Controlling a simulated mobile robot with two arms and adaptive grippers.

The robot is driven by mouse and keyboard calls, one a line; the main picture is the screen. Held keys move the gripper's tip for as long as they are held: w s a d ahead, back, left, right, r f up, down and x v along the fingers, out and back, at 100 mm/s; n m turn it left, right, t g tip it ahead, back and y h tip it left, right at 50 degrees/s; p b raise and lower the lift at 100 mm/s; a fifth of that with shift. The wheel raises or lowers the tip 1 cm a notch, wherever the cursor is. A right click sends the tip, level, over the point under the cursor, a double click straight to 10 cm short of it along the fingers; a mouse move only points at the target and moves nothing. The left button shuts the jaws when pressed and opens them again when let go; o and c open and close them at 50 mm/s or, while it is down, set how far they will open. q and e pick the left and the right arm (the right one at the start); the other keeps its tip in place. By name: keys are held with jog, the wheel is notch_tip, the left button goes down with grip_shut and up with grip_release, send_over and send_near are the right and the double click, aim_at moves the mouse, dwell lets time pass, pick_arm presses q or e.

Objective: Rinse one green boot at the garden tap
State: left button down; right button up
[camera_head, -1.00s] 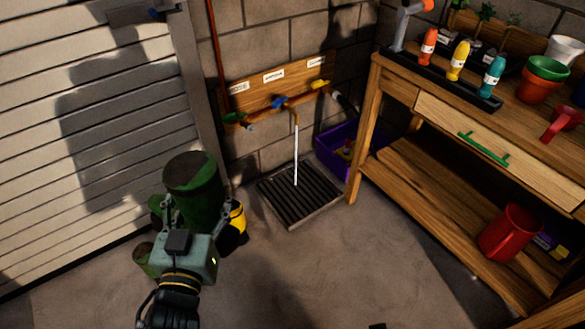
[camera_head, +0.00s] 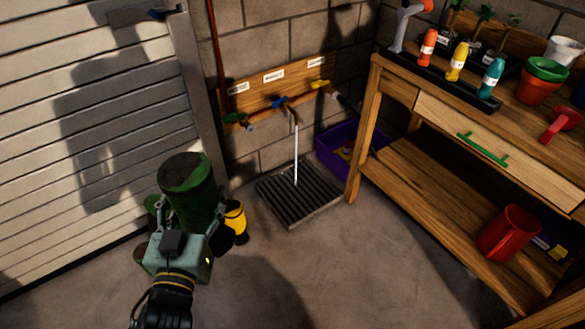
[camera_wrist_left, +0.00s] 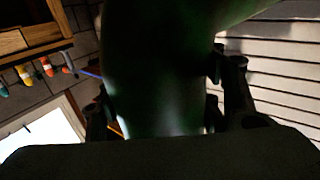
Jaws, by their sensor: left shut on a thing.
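My left gripper (camera_head: 190,233) is shut on a green boot (camera_head: 193,200) at the lower left of the head view. The boot is upright, with dark patches near its top. In the left wrist view the boot (camera_wrist_left: 155,75) fills the middle between the fingers. Three taps sit on a wooden board on the back wall; the middle blue-handled tap (camera_head: 280,102) runs a white stream of water (camera_head: 296,155) onto a dark floor grate (camera_head: 268,187). The boot is left of the stream and apart from it. My right gripper is not in view.
A yellow and black boot (camera_head: 236,222) stands on the floor beside the held boot. More green shows behind my gripper, partly hidden. A purple crate (camera_head: 328,155) sits right of the grate. A wooden workbench (camera_head: 400,185) stands at the right. Floor before the grate is clear.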

aim_at(183, 220)
pick_arm(q)
jog(key=shift+s+a, duration=0.15)
jog(key=shift+s, duration=0.2)
jog(key=shift+s+a, duration=0.25)
jog(key=shift+s, duration=0.7)
jog(key=shift+s+a+b, duration=0.2)
jog(key=shift+s+b, duration=0.1)
jog(key=shift+s, duration=0.3)
jog(key=shift+s+a+b, duration=0.2)
jog(key=shift+s+b, duration=0.05)
jog(key=shift+s, duration=0.35)
jog(key=shift+s+a+r, duration=0.1)
jog(key=shift+s, duration=0.2)
jog(key=shift+s+a, duration=0.1)
jog(key=shift+s, duration=0.2)
jog(key=shift+s+a, duration=0.15)
jog(key=shift+s, duration=0.5)
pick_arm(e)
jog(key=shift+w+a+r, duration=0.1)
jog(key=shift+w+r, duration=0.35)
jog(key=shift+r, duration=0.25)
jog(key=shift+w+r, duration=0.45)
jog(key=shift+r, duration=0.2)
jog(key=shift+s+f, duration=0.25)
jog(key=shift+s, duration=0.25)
pick_arm(q)
jog(key=shift+p, duration=0.3)
